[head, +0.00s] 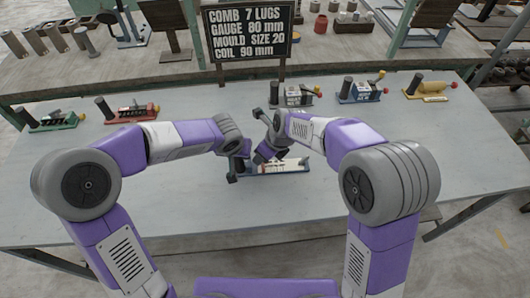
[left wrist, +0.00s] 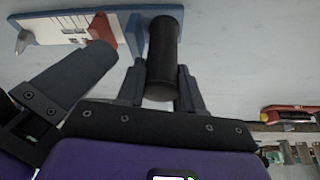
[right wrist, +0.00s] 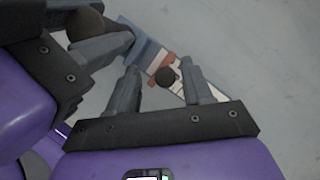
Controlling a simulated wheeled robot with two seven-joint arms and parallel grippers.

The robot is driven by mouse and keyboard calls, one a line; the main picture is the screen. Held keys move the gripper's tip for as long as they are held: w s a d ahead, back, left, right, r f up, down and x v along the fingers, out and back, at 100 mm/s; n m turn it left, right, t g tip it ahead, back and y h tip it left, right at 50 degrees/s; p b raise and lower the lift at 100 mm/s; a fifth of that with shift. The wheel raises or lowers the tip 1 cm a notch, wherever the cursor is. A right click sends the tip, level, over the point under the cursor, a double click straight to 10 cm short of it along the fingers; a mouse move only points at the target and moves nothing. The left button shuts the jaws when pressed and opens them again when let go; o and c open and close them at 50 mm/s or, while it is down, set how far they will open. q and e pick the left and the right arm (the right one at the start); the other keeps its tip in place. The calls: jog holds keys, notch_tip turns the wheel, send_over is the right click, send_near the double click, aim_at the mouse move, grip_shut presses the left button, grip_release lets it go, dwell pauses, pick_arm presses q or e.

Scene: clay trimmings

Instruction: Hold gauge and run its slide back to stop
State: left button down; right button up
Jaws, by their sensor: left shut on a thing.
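The gauge (head: 285,167) lies near the middle of the table, with a pale scaled face and blue edges. It also shows in the left wrist view (left wrist: 70,27). My left gripper (left wrist: 160,88) is shut on its upright black handle (left wrist: 165,50). The red slide (left wrist: 103,33) sits on the gauge close to the handle. My right gripper (right wrist: 163,88) is open over the gauge, its fingers on either side of a dark round knob (right wrist: 165,77); I cannot tell if they touch it. My right gripper hides part of the gauge in the head view.
Behind stand a green gauge (head: 50,121), a red one (head: 132,112), a black-grey one (head: 292,97), a blue one (head: 360,91) and a yellow one (head: 430,90). A sign (head: 249,34) reads "GAUGE 80 mm" among other lines. The table (head: 420,150) is clear to both sides.

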jog(key=shift+d+r, duration=0.1)
jog(key=v, duration=1.1)
jog(key=shift+r, duration=0.4)
jog(key=shift+s, duration=0.15)
pick_arm(q)
jog(key=c, duration=0.6)
grip_release()
jog(key=shift+c, duration=0.2)
jog(key=shift+r, duration=0.1)
